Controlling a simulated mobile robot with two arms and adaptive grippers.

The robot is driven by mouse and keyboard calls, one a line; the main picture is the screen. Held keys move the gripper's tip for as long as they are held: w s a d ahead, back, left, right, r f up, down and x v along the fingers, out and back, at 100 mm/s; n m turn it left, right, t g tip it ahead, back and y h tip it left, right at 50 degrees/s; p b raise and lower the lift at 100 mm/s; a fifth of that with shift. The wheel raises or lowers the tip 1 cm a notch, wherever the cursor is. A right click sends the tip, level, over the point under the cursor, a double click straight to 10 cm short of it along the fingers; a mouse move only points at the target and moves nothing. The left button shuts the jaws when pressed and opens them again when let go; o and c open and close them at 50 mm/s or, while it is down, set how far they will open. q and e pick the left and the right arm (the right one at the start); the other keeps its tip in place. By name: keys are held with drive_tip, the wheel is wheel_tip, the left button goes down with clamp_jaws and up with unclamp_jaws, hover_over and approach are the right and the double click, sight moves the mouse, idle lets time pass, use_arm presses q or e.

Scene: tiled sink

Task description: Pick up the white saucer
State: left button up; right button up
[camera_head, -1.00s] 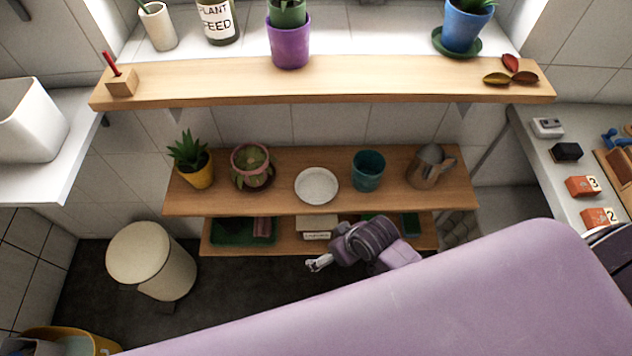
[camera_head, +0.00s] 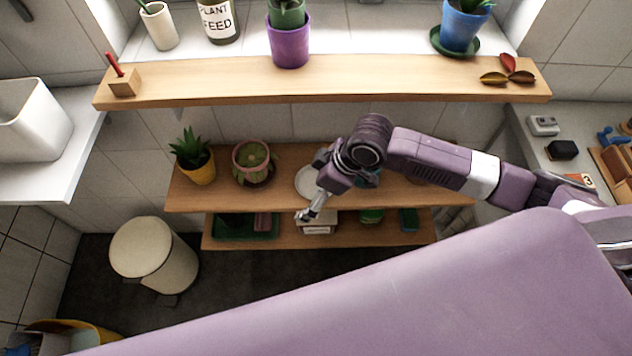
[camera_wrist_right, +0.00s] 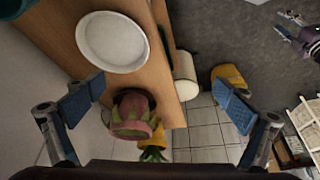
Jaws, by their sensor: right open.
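The white saucer (camera_head: 306,181) lies flat on the middle wooden shelf (camera_head: 225,199), right of a pink potted plant. In the head view my right arm hides its right part. In the right wrist view the whole saucer (camera_wrist_right: 112,41) shows, upper left of centre on the shelf. My right gripper (camera_head: 305,215) is in front of the shelf edge near the saucer, apart from it. Its blue-padded fingers (camera_wrist_right: 158,103) are wide apart with nothing held between them. My left gripper does not show clearly in the head view.
The pink potted plant (camera_head: 254,162) and a yellow-potted succulent (camera_head: 196,160) stand left of the saucer. The upper shelf (camera_head: 390,82) overhangs behind. The teal pot and metal can are mostly behind my arm. A bin (camera_head: 150,255) stands on the floor at left.

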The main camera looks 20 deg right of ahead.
approach(305, 179)
drive_tip(key=s+d, duration=0.1)
drive_tip(key=s+d+r, duration=0.1)
drive_tip(key=shift+s+m+h, duration=0.25)
drive_tip(key=shift+m+h, duration=0.05)
drive_tip(key=shift+p+x, duration=0.7)
drive_tip(key=shift+x, duration=3.15)
drive_tip(key=shift+d, duration=0.1)
drive_tip(key=shift+c, duration=0.2)
drive_tip(key=c, duration=1.2)
drive_tip(key=shift+r, duration=0.1)
